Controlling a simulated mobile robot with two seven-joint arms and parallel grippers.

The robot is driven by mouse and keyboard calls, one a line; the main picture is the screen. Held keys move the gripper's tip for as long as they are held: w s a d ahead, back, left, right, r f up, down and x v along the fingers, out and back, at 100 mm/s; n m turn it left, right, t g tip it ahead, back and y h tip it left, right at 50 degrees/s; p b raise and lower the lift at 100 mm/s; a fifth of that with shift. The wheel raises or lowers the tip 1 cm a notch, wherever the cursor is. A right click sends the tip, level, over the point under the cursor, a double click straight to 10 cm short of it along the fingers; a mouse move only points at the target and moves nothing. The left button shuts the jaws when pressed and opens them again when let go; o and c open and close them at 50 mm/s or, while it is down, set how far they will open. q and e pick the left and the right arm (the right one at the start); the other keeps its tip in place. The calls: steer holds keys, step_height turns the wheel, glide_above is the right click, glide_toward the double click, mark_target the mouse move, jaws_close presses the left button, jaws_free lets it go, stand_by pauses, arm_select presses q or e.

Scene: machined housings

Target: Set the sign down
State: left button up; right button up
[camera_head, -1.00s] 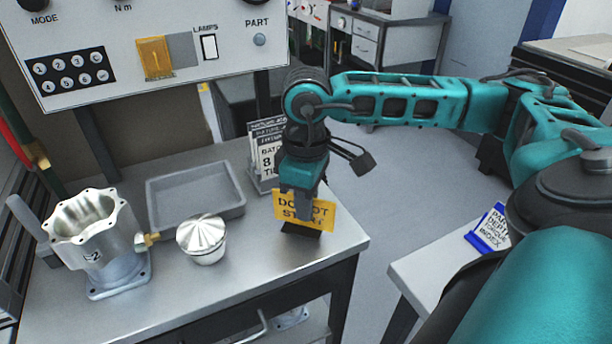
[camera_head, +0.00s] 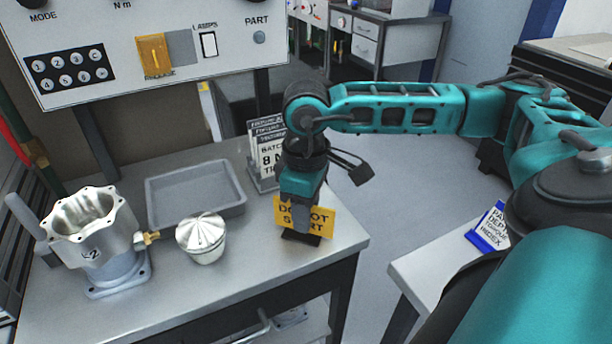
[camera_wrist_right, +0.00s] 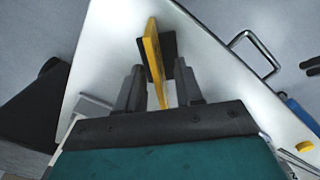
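The yellow "DO NOT START" sign (camera_head: 318,219) stands on its small black base (camera_head: 300,238) near the front right corner of the metal bench (camera_head: 262,262). It looks upright, with the base on the bench top. My right gripper (camera_head: 303,222) is directly above and around the sign, covering part of its lettering. In the right wrist view, the sign (camera_wrist_right: 152,55) stands edge-on between the two fingers (camera_wrist_right: 160,85), with a narrow gap on each side, so the gripper looks open. My left gripper is out of view.
A grey tray (camera_head: 196,216), a silver domed part (camera_head: 202,240) and a machined housing (camera_head: 95,240) stand left of the sign. A batch card holder (camera_head: 266,160) is behind it. The bench edge is close on the right, with a second table (camera_head: 420,268) across a gap.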

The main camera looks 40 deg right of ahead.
step_height(320, 180, up, 12)
steer(key=shift+r, duration=0.15)
stand_by(0.4)
stand_by(0.5)
